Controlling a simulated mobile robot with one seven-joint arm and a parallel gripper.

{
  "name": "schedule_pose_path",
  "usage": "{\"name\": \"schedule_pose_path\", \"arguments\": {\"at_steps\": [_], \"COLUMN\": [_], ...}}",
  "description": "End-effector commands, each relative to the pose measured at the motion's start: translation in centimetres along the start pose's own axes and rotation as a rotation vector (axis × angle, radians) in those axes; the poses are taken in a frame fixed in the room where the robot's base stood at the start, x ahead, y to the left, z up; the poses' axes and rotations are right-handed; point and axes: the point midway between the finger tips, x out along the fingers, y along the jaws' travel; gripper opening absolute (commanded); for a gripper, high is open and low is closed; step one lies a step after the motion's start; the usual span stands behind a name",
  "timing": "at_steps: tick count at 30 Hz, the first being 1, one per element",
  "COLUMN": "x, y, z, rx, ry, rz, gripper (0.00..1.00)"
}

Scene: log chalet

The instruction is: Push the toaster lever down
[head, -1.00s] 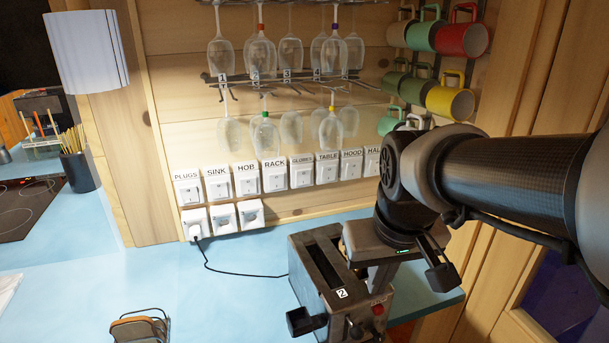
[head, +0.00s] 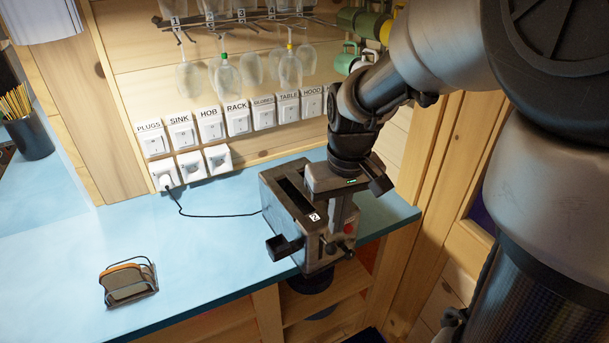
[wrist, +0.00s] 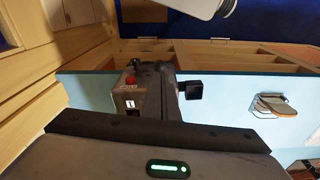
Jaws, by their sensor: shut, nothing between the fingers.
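The worn metal toaster (head: 275,200) stands at the front edge of the blue counter (head: 215,265). A number 2 label is on its top. Its black lever block (head: 281,247) sticks out at the lower left of its front end; I cannot tell its height in its travel. My gripper (head: 341,226) points down over the right front part of the toaster, right of the lever, fingers shut and empty. Its tips are partly hidden, so contact is unclear.
A toast rack (head: 130,283) stands on the counter to the left. A cable runs from the toaster to wall sockets (head: 190,166) below labelled switches. Glasses (head: 227,75) hang above. Open wooden shelves (head: 320,315) lie under the counter edge. The counter between rack and toaster is clear.

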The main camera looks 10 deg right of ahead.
Motion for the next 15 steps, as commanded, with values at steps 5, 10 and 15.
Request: {"name": "schedule_pose_path", "arguments": {"at_steps": [5, 10, 15], "x": [1.6, 3.8, 5.9], "y": [0.0, 0.0, 0.0], "z": [0.1, 0.1, 0.1], "rx": [0.0, 0.0, 0.0], "ry": [-0.001, -0.002, -0.001], "rz": [0.0, 0.0, 0.0], "gripper": [0.0, 0.0, 0.0]}}
